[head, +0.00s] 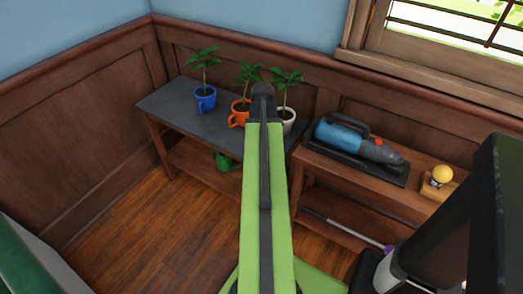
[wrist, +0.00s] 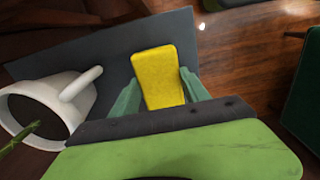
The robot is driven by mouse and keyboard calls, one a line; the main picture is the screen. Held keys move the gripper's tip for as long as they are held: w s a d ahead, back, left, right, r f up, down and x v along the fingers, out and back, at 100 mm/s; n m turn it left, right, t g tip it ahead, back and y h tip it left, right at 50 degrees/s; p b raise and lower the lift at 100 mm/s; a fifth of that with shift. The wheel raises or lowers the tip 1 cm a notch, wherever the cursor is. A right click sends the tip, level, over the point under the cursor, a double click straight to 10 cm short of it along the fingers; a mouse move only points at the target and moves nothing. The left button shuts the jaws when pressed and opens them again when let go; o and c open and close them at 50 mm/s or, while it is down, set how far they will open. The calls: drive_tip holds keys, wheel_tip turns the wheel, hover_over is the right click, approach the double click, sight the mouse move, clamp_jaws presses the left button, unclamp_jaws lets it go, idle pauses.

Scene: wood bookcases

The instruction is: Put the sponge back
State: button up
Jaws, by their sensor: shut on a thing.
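The yellow sponge (wrist: 156,66) shows in the wrist view, between the two green fingers of my gripper (wrist: 159,80). My gripper is shut on it. Behind the sponge is the dark grey top (wrist: 110,62) of the low bookcase; I cannot tell whether the sponge touches it. A white mug (wrist: 72,100) is just left of my gripper in the wrist view. In the head view my arm hides the gripper and the sponge.
On the grey top (head: 165,105) stand potted plants in a blue mug (head: 205,101), an orange mug (head: 237,117) and a white mug (head: 289,124). A green watering can (head: 224,161) is below. A handheld vacuum (head: 350,140) and a yellow ball (head: 442,174) are on the right bookcase.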

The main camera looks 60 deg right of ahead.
drive_tip(key=shift+f, duration=0.3)
drive_tip(key=o, duration=1.2)
drive_tip(key=shift+r, duration=0.1)
wheel_tip(320, 180, up, 12)
drive_tip(key=p, duration=1.2)
drive_tip(key=shift+r+p, duration=0.2)
drive_tip(key=shift+p, duration=0.1)
